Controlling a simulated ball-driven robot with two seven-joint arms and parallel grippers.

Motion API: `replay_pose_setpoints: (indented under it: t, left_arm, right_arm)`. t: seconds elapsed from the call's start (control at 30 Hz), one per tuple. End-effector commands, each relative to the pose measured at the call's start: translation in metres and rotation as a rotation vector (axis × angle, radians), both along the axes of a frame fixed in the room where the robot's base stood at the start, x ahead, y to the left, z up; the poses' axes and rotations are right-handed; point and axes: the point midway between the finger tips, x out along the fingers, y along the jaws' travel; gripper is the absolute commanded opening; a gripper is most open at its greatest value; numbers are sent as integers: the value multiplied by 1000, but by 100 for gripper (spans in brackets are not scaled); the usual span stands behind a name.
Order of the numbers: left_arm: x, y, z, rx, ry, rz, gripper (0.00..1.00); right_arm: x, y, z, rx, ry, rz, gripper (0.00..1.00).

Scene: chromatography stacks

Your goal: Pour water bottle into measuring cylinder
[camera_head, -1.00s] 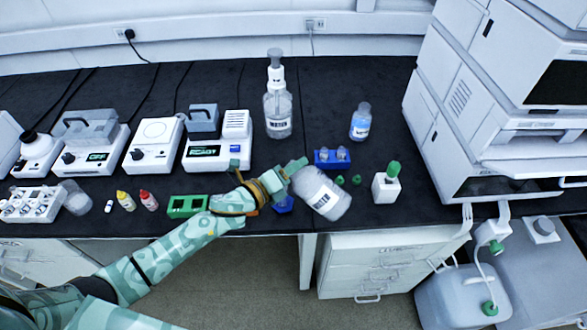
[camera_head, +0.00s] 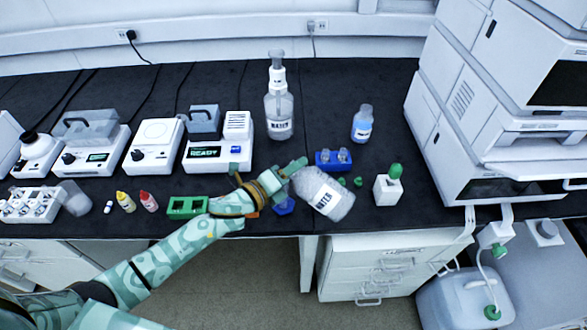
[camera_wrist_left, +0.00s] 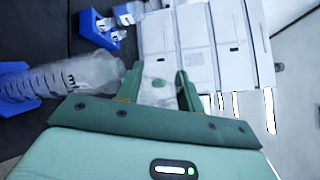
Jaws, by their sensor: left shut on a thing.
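The water bottle (camera_head: 334,204) is translucent white with a WATER label and leans steeply, its upper end toward the upper left. My left gripper (camera_head: 296,180) is shut on it at that end, above the bench's front part. In the left wrist view, the gripper (camera_wrist_left: 157,88) has translucent material between its fingers. The clear measuring cylinder (camera_wrist_left: 48,82) has graduation rings and a blue base (camera_wrist_left: 14,90); its base also shows in the head view (camera_head: 284,207), just below the gripper. The bottle's mouth and any water stream cannot be made out. My right gripper is out of view.
A WATER pump bottle (camera_head: 279,112) and a small blue-liquid bottle (camera_head: 362,125) stand behind. A blue vial rack (camera_head: 328,166), loose green caps (camera_head: 358,182) and a white green-capped bottle (camera_head: 387,190) are nearby. A green rack (camera_head: 188,206) sits left. Tall instruments (camera_head: 440,130) bound the right.

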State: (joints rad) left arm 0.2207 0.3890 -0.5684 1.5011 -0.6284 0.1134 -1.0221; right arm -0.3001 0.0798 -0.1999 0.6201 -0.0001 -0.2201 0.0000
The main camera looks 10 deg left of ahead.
Motion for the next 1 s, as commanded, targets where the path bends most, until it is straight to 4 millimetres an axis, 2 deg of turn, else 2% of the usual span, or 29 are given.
replay_pose_setpoints:
  t: [0.27, 0.67, 1.0]
  left_arm:
    - [1, 1, -1, -91, 20, 0, 0]
    - [1, 1, 1, -107, 22, -1, 0]
    - [2, 3, 2, -196, 44, -2, 0]
  right_arm:
    - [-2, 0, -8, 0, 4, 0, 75]
    - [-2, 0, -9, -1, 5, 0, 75]
    - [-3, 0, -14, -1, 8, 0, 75]
